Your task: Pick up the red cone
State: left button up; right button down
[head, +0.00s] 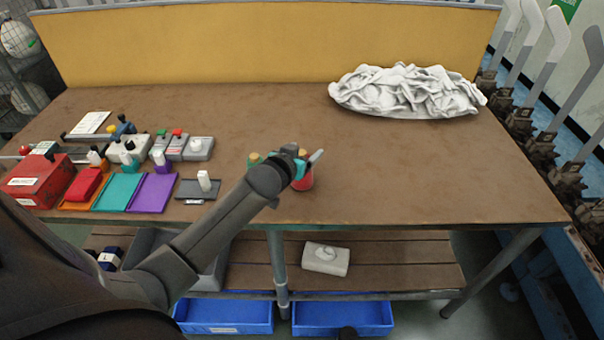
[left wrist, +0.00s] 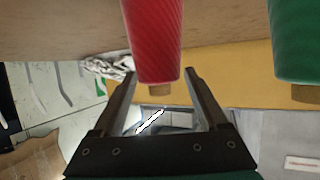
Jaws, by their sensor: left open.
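The red cone (head: 306,183) stands on the brown table near its front edge, partly hidden behind my left gripper in the head view. My left gripper (head: 311,164) is open at the cone. In the left wrist view the red cone (left wrist: 154,40), with ribbed sides and a tan end, shows between the lines of the two open fingers (left wrist: 160,76). I cannot tell whether either finger touches it.
A green cone (left wrist: 297,45) stands close beside the red one; it also shows left of my gripper in the head view (head: 254,159). Coloured trays and boxes, among them a red box (head: 40,181), fill the table's left. A white cloth heap (head: 405,92) lies back right. The right front table is clear.

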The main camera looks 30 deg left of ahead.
pick_arm(q)
jog(key=shift+x, duration=0.9)
jog(key=shift+c, duration=0.4)
grip_shut()
